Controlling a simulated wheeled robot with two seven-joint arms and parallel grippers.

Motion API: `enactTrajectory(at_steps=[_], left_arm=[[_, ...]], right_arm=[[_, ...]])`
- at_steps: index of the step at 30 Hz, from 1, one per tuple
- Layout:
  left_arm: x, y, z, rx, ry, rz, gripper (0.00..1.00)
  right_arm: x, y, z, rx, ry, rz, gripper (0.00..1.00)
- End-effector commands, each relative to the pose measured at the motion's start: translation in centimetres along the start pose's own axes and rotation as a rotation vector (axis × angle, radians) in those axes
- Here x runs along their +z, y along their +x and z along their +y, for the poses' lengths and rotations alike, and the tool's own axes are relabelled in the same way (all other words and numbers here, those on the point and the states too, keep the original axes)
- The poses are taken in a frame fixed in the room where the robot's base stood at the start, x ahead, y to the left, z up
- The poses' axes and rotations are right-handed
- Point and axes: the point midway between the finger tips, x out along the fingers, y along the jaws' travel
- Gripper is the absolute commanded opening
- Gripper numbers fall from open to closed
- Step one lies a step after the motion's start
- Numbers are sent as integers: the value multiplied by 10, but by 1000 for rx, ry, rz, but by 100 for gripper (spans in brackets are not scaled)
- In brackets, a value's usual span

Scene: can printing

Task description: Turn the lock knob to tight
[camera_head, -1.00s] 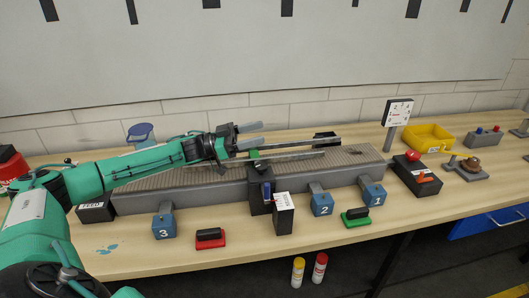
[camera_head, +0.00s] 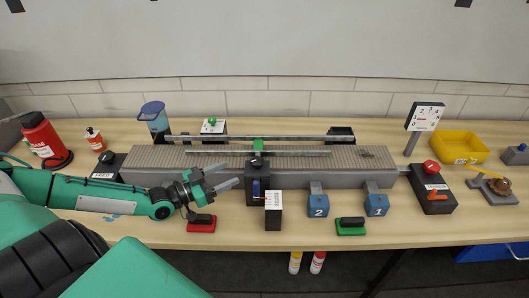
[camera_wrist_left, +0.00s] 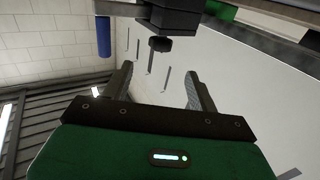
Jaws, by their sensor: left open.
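A black knob (camera_head: 256,161) sits on top of a dark post (camera_head: 256,182) at the front middle of the conveyor. I take it for the lock knob; no label on it is readable. My left gripper (camera_head: 234,174) is open and empty, just left of the post, its fingers pointing right toward it. In the left wrist view a black knob (camera_wrist_left: 160,44) shows beyond the gap between the open fingers (camera_wrist_left: 160,82), apart from both. My right gripper is out of view.
A white-faced block (camera_head: 273,213) stands right in front of the post. A red-based stamp (camera_head: 201,224) lies below the gripper. Metal rails (camera_head: 290,138) run above the conveyor (camera_head: 150,157).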

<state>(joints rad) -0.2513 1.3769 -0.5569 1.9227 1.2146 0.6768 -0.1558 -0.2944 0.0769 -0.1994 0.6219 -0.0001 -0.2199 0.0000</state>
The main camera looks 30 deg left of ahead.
Motion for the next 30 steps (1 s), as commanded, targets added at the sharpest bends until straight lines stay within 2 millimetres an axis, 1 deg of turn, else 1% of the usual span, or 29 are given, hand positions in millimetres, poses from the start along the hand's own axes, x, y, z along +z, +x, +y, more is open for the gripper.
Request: enactTrajectory(at_steps=[3, 8, 13, 30], left_arm=[[3, -3, 2, -7, 3, -17, 59], [3, 5, 2, -10, 5, -14, 59], [2, 25, 2, -9, 3, -11, 59], [2, 93, 1, -10, 4, -13, 59]], right_arm=[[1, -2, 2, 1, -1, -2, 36], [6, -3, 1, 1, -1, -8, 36], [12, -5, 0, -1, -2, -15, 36], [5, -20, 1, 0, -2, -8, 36]])
